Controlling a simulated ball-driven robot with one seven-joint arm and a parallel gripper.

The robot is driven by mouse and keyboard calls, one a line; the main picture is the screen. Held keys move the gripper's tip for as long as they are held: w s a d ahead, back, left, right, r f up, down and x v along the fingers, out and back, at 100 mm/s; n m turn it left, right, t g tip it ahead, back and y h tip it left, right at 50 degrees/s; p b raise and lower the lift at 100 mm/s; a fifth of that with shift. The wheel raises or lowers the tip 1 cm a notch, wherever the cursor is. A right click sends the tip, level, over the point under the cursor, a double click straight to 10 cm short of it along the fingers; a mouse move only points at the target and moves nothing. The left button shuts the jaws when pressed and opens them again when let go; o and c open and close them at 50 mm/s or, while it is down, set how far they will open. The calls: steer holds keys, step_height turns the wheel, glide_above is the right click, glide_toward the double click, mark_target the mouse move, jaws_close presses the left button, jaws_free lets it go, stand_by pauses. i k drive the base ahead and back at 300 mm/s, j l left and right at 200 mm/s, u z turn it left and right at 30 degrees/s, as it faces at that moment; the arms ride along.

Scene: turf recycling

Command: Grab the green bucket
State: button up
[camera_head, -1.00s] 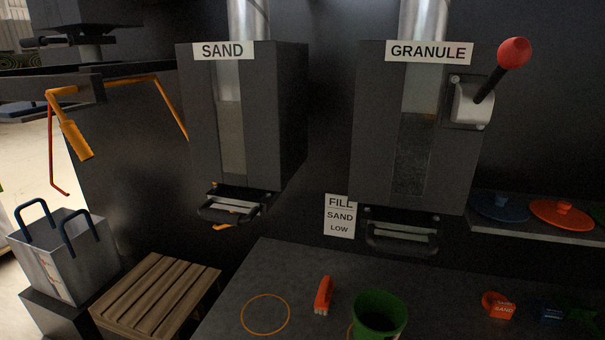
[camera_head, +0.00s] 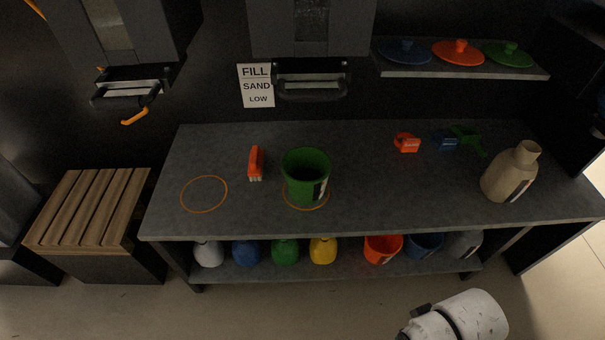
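The green bucket (camera_head: 304,178) stands upright on the dark grey workbench (camera_head: 360,150), near its middle. It sits on an orange ring mark, has a label on its front right side, and its open top faces up. A white part of my arm shows at the bottom right, in front of the bench and apart from the bucket. My gripper's fingers are not in view.
An orange brush (camera_head: 256,163) and an empty orange ring (camera_head: 204,194) are left of the bucket. Scoops (camera_head: 407,143) and a beige bottle (camera_head: 510,172) are to the right. Dispensers hang behind. The lower shelf (camera_head: 335,262) holds bottles and buckets. A wooden pallet (camera_head: 92,208) stands left.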

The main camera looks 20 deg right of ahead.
mark_target(306, 169)
steer(key=i+j, duration=1)
steer(key=i+l+z, duration=0.05)
steer(key=i, duration=0.1)
